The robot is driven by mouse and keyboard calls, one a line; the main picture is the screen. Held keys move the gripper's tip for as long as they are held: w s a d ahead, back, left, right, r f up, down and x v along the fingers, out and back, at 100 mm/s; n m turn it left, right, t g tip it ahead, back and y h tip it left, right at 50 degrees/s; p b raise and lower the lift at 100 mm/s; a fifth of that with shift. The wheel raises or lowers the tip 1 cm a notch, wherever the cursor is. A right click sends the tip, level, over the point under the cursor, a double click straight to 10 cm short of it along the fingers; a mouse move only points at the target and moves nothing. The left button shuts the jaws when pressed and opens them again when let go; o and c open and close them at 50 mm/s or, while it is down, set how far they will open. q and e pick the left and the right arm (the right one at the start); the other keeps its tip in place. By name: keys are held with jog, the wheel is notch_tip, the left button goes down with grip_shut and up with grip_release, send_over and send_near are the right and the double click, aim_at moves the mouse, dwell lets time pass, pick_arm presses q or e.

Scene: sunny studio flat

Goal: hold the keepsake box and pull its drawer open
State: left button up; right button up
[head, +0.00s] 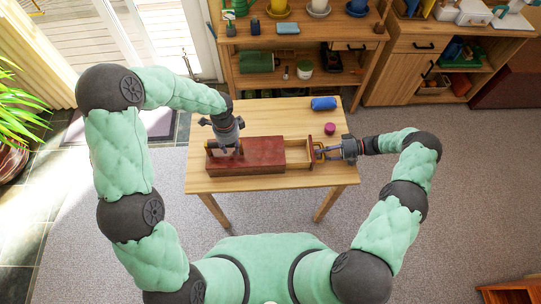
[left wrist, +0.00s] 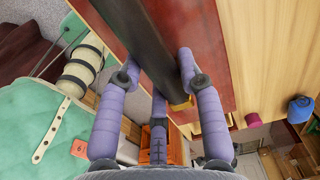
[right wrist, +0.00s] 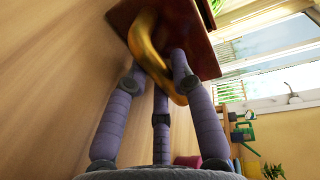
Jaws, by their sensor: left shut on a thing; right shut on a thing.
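The keepsake box (head: 255,153) is dark red wood and lies lengthwise on the small wooden table. Its drawer (head: 298,158) sticks out of the right end, showing a pale wooden inside. The drawer front (right wrist: 192,45) carries a curved brass handle (right wrist: 145,45). My right gripper (head: 325,152) is shut on that handle, with its fingers around the brass in the right wrist view. My left gripper (head: 227,150) comes down from above onto the left part of the box. In the left wrist view its fingers close on a dark bar (left wrist: 150,45) with a brass end, along the box top.
The table (head: 270,113) has a blue roll-like object (head: 323,103) and a small magenta item (head: 330,128) behind the drawer. A wooden shelf unit (head: 300,60) with pots stands behind the table. The table is bare in front of the box.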

jog(key=shift+d, duration=1.3)
jog(key=o, duration=1)
jog(key=shift+d+r, duration=0.2)
jog(key=shift+d, duration=0.9)
jog(key=shift+d+r, duration=0.25)
jog(key=shift+d, duration=0.9)
jog(key=shift+d+r, duration=0.2)
jog(key=shift+d, duration=0.9)
pick_arm(q)
jog(key=o, duration=1.1)
jog(key=shift+o, duration=0.2)
